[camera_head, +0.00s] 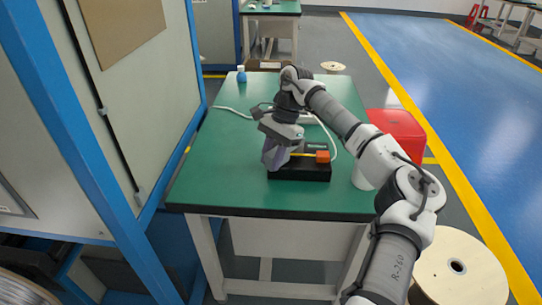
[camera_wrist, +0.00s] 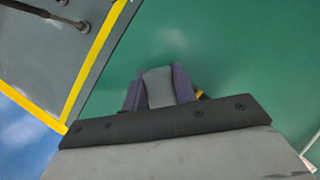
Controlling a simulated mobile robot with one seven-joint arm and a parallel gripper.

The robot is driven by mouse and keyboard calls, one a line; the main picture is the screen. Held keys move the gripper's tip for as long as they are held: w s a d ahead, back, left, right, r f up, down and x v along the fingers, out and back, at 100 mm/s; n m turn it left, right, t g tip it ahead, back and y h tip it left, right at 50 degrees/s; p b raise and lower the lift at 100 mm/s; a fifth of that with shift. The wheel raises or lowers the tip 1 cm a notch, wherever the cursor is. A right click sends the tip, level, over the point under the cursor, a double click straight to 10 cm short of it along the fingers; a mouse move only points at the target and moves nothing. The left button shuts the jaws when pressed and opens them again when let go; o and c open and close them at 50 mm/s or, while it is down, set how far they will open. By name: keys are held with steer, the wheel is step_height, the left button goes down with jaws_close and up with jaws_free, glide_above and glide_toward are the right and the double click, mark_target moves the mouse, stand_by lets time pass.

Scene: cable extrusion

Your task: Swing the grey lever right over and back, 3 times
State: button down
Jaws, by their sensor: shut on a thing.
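A low black box (camera_head: 300,172) sits near the front edge of the green table, with an orange block (camera_head: 322,156) and a yellow strip (camera_head: 302,154) at its top right. My gripper (camera_head: 271,162) is at the box's left end, its purple-grey fingers pointing down. In the wrist view my gripper (camera_wrist: 158,92) is shut on the grey lever (camera_wrist: 158,86), with one finger on each side of it. In the head view the lever is hidden behind the fingers, so its tilt cannot be told.
The green table (camera_head: 225,175) is mostly bare left of the box. A white cable (camera_head: 232,111) runs behind my gripper. A blue bottle (camera_head: 241,75) stands at the far left corner. A red bin (camera_head: 398,130) is beyond the right edge, and a blue-framed cabinet stands left.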

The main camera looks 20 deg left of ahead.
steer(key=c, duration=1.1)
jaws_free()
steer(key=v, duration=1.4)
steer(key=shift+w+f, duration=0.1)
